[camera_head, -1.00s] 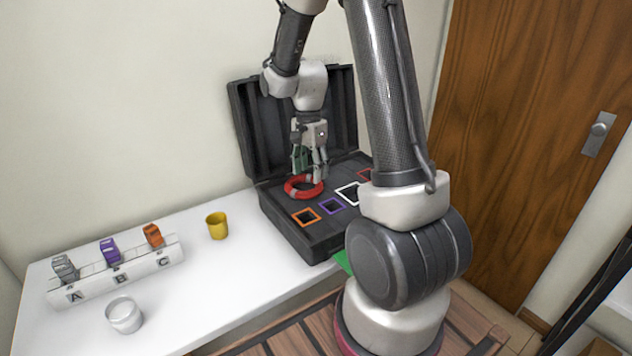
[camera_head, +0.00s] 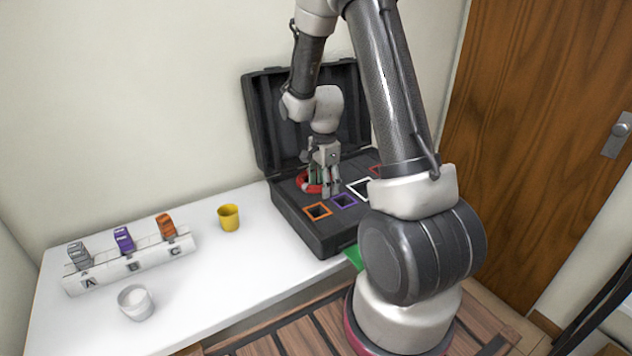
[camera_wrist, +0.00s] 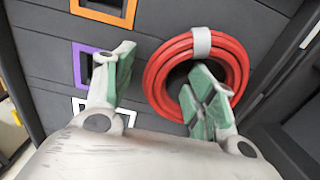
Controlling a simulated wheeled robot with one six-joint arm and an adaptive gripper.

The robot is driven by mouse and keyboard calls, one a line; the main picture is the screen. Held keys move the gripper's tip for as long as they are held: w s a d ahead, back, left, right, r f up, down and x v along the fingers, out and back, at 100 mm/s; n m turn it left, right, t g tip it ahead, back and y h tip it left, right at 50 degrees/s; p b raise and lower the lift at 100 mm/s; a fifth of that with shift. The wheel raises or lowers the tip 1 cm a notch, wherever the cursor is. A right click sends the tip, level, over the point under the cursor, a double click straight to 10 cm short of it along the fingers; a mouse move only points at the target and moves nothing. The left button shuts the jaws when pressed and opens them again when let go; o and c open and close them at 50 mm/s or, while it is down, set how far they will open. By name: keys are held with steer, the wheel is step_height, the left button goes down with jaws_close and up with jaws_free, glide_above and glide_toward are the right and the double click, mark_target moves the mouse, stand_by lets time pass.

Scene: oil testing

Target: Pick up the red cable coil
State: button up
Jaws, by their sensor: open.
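The red cable coil (camera_head: 303,184) lies in the open black case, at the back left of its foam. In the wrist view the coil (camera_wrist: 233,68) is a ring with a grey band across its top. My gripper (camera_head: 328,190) is open and points down at the coil, partly hiding it. In the wrist view my gripper (camera_wrist: 160,68) has its left finger outside the coil's left side and its right finger over the coil's hole. I cannot tell how deep the fingertips reach; no grip on the coil shows.
The black case (camera_head: 299,231) has an upright lid behind my gripper. Orange (camera_head: 317,204), purple (camera_head: 336,203) and white (camera_head: 350,188) framed slots lie in front of and beside the coil. A yellow cup (camera_head: 229,218), a white cup (camera_head: 135,303) and a labelled rack (camera_head: 130,268) stand left.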

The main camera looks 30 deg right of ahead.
steer(key=c, duration=1.1)
step_height(320, 180, up, 10)
steer(key=shift+r, duration=0.1)
steer(key=shift+c, duration=0.2)
